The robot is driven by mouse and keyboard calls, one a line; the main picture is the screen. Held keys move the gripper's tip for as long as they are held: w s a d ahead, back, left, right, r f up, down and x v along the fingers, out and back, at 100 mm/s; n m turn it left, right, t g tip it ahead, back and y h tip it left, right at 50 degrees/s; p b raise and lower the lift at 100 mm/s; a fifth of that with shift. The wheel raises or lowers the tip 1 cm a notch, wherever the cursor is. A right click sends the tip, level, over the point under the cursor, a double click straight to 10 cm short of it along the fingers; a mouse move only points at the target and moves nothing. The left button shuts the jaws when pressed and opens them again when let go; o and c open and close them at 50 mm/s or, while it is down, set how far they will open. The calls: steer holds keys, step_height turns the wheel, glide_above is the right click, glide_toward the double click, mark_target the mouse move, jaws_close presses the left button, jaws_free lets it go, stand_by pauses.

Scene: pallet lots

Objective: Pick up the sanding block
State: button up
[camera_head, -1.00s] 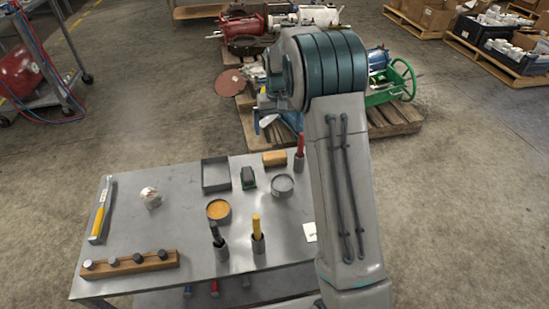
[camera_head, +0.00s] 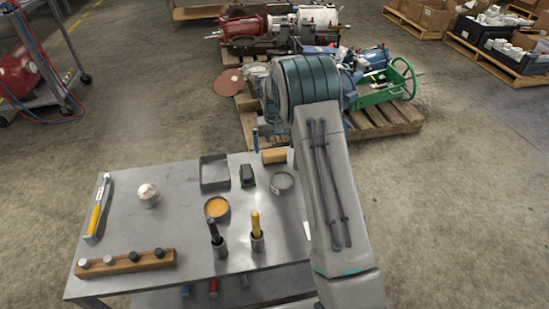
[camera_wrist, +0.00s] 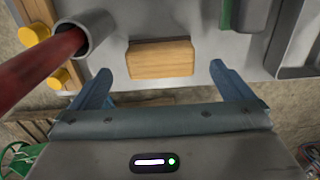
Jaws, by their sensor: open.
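The sanding block (camera_head: 274,156) looks like a tan, wood-coloured block lying at the far edge of the grey table. In the wrist view the block (camera_wrist: 162,58) lies flat, just ahead of my gripper (camera_wrist: 161,70). The blue fingers are open, one toward each end of the block, with nothing between them. They look short of the block; the exact height gap cannot be told. In the head view my arm hides most of the gripper, and only a blue finger (camera_head: 256,141) shows beside the block.
A red-handled tool (camera_wrist: 45,60) in a grey cup (camera_wrist: 85,32) stands close left of the block in the wrist view. A dark green-based item (camera_head: 247,176), an empty grey tray (camera_head: 214,173) and a grey round tin (camera_head: 282,183) are near. The pallet (camera_head: 375,128) with machinery stands beyond.

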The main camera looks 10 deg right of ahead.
mark_target(274, 152)
steer(key=f, duration=0.2)
steer(key=f+b, duration=0.1)
steer(key=f, duration=0.1)
steer(key=shift+w+f, duration=0.2)
steer(key=shift+f, duration=0.15)
steer(key=c, duration=1)
steer(key=shift+r, duration=0.1)
steer(key=shift+c, duration=0.2)
steer(key=shift+r, duration=0.1)
step_height(274, 152, up, 10)
steer(key=shift+f+p, duration=0.15)
steer(key=shift+p, duration=1.1)
steer(key=shift+o, duration=0.7)
steer(key=shift+s, duration=0.1)
